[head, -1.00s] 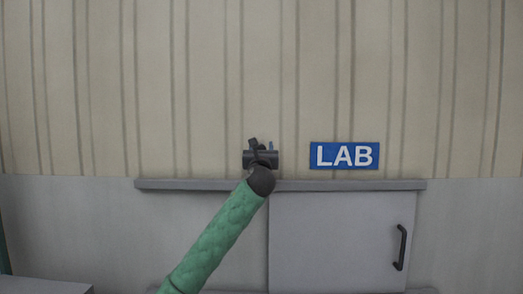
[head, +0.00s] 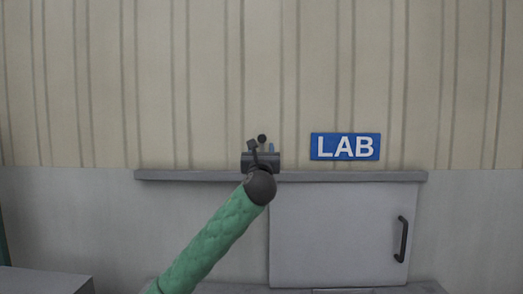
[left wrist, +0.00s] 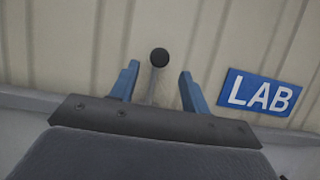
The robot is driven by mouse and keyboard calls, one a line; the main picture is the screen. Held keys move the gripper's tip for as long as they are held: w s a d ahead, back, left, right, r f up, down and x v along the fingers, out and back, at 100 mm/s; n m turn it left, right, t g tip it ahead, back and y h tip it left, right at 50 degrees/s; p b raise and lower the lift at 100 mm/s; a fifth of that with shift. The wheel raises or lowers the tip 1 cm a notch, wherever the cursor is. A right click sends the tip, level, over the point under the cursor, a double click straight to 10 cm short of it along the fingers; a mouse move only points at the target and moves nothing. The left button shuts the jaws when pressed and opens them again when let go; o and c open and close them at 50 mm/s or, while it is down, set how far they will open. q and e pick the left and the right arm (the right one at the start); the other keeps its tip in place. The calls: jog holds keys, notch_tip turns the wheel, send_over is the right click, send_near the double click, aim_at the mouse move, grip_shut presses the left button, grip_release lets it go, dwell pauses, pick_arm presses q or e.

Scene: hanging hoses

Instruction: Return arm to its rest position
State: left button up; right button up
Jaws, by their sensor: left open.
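My left gripper (head: 262,147) is at the end of my green-sleeved arm, in front of the wall just above the grey ledge. In the left wrist view its two blue fingers (left wrist: 158,74) are spread apart, with nothing gripped between them. A dark round-ended peg (left wrist: 160,57) with a grey stem shows between and beyond the fingers. A small dark round end (head: 262,138), seemingly the same peg, shows just above the gripper in the head view. I cannot tell how far the fingers are from it. My right gripper is not in view.
A blue LAB sign (head: 345,147) is on the ribbed beige wall (head: 430,80) to the right. A grey ledge (head: 350,176) runs above a cabinet door (head: 335,235) with a black handle (head: 401,239). A grey surface (head: 45,281) is at lower left. No hose is visible.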

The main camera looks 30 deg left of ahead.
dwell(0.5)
